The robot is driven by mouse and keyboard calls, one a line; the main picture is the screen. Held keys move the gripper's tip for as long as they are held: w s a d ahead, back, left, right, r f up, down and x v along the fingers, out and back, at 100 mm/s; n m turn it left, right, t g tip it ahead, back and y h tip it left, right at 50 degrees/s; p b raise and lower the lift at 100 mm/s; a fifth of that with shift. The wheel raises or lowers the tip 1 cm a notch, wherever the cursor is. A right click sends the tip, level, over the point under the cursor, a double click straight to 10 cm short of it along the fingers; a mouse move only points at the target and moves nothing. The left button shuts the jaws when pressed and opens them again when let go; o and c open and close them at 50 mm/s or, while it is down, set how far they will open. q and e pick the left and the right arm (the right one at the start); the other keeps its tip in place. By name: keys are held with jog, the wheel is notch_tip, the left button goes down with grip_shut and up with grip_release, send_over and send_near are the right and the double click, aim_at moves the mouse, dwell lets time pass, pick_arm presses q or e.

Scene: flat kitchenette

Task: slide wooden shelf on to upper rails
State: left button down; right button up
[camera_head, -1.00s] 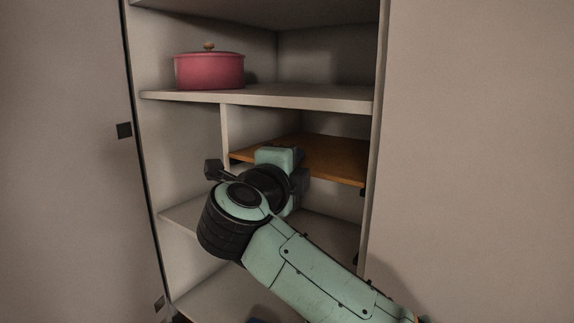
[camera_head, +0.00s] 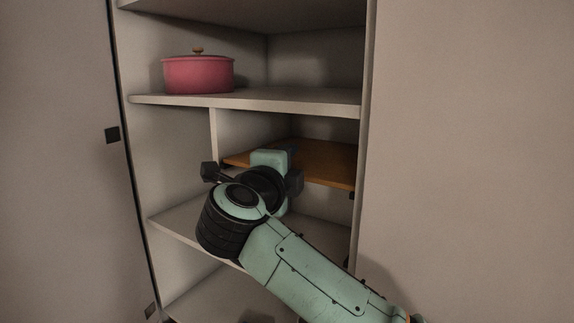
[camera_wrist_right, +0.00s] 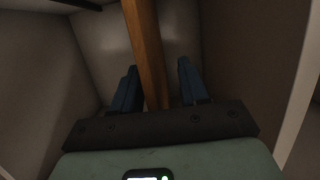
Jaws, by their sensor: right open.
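The wooden shelf (camera_head: 325,163) is an orange-brown board in the right-hand compartment of the cabinet, under the fixed shelf with the pot. My right gripper reaches its front edge; in the head view its wrist hides part of the board and most of the fingers. In the right wrist view the open blue fingers of the right gripper (camera_wrist_right: 157,68) stand on either side of the wooden shelf (camera_wrist_right: 145,40), which runs between them. A gap shows beside the right finger; contact at the left finger is unclear. I cannot make out the upper rails. My left gripper is not in view.
A pink lidded pot (camera_head: 198,74) stands on the fixed shelf (camera_head: 270,101) above. A vertical divider (camera_head: 213,133) bounds the compartment on the left. A lower shelf (camera_head: 175,222) shows bare at left. Cabinet walls are close on both sides.

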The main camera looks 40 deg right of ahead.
jog(key=shift+a, duration=0.1)
jog(key=shift+s+a+f, duration=0.1)
jog(key=shift+s+a, duration=0.05)
jog(key=shift+a, duration=0.15)
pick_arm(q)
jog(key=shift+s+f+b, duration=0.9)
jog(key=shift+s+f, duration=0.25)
pick_arm(e)
jog(key=v, duration=1.2)
jog(key=shift+s, duration=0.35)
jog(key=shift+a, duration=0.1)
